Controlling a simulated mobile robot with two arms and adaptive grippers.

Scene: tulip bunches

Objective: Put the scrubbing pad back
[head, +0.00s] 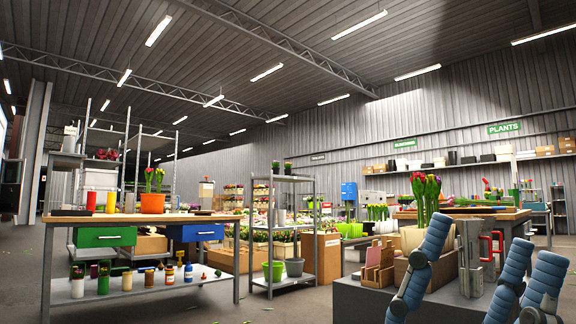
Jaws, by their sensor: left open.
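I cannot make out the scrubbing pad in the head view; it may be hidden or too small to tell. My right gripper does not show.
A workbench (62,221) with coloured drawers stands at the left, with an orange pot (152,203) on it and jars on its lower shelf. A metal rack (293,181) stands mid-view. A wooden box (440,272) is near my left arm.

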